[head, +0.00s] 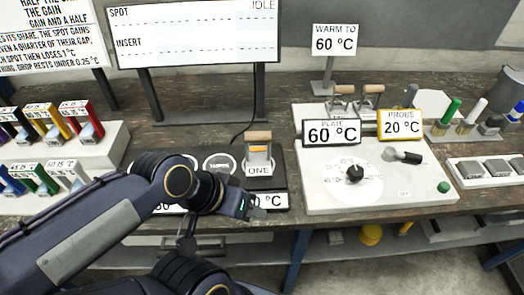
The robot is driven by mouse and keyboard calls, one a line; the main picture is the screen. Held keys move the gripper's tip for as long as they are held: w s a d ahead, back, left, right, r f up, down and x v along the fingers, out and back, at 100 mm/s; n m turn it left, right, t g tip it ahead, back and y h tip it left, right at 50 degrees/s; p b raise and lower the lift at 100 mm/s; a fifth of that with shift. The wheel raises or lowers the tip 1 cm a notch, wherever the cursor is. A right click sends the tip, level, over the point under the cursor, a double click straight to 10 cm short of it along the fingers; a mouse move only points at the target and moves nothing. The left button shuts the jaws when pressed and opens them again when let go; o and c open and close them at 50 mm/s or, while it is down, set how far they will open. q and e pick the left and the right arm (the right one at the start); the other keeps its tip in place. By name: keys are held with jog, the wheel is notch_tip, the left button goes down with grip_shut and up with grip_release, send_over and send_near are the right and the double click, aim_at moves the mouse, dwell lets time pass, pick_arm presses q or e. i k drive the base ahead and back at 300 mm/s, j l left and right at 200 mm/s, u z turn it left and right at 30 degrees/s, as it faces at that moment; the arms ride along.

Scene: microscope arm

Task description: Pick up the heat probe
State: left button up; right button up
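My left gripper (258,209) is in the middle of the head view, at the front edge of the bench. It is in front of a dark stand marked ONE (265,184). Its fingers are small and dark, and I cannot tell whether they are open. A short dark-and-grey handled piece (404,156), which looks like the heat probe, lies on the right part of the white plate unit (322,195). It is below the display marked PROBE 20 °C (401,124). My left gripper is well to its left and apart from it. My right gripper does not show.
The plate unit has a black knob (354,174), a green button (444,187) and a PLATE 60 °C display (331,132). A WARM TO sign (335,40) stands behind. A tray of grey blocks (488,171) is at right. Coloured blocks (41,121) fill racks at left.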

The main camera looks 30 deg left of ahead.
aim_at(411, 93)
jog(key=i+l, duration=0.2)
jog(key=l, duration=0.15)
jog(key=i+l, duration=0.2)
jog(key=l, duration=0.15)
jog(key=i+l+u, duration=0.1)
jog(key=l, duration=0.3)
jog(key=i+l, duration=0.5)
jog(key=l, duration=0.25)
